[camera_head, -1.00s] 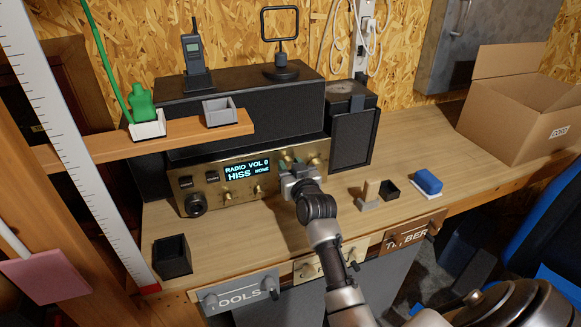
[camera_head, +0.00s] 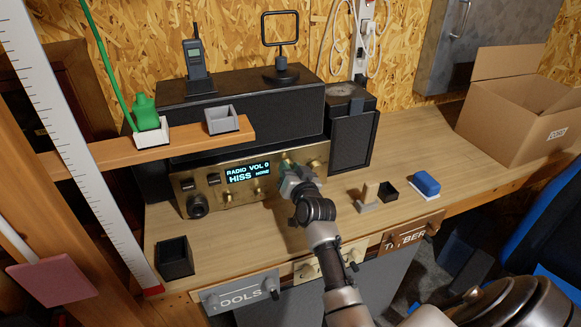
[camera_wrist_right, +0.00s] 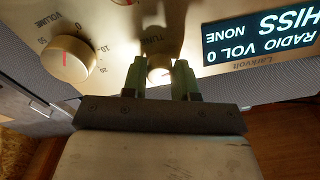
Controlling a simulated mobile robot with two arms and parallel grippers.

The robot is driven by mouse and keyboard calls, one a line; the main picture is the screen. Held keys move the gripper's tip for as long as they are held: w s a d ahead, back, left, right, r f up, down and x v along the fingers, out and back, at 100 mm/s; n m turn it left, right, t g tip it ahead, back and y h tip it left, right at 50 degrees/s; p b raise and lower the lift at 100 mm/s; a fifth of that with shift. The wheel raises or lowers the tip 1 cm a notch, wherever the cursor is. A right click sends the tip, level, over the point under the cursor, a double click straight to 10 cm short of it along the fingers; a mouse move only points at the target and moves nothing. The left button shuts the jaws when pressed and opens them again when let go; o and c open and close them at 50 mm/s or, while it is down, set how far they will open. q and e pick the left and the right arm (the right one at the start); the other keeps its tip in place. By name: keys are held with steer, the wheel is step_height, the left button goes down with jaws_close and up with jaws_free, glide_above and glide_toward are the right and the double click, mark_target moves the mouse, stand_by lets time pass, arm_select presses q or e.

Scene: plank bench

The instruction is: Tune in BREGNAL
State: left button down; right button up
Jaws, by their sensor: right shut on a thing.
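The brass-fronted radio (camera_head: 222,200) stands at the back of the bench. Its lit display (camera_head: 247,171) reads "RADIO VOL 0" and "HISS NONE". My right gripper (camera_head: 287,168) is at the right half of the radio's front. In the right wrist view, the fingertips of my right gripper (camera_wrist_right: 160,78) are shut on the tune knob (camera_wrist_right: 159,68), one finger on each side. The label "TUNE" is partly hidden above it. The volume knob (camera_wrist_right: 68,62), with a red mark and a number scale, sits beside it, apart from the fingers. My left gripper is out of view.
A wooden shelf (camera_head: 185,139) with a grey tray (camera_head: 221,119) juts out over the radio's left part. A black box (camera_head: 174,257) stands at the front left. A wooden peg on a base (camera_head: 366,197), a small black box (camera_head: 388,191) and a blue block (camera_head: 426,183) lie to the right.

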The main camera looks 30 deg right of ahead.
steer(key=shift+m+p, duration=0.3)
steer(key=shift+m, duration=0.9)
steer(key=o, duration=0.9)
steer(key=b+v, duration=0.2)
steer(key=v, duration=0.8)
steer(key=shift+s, duration=0.4)
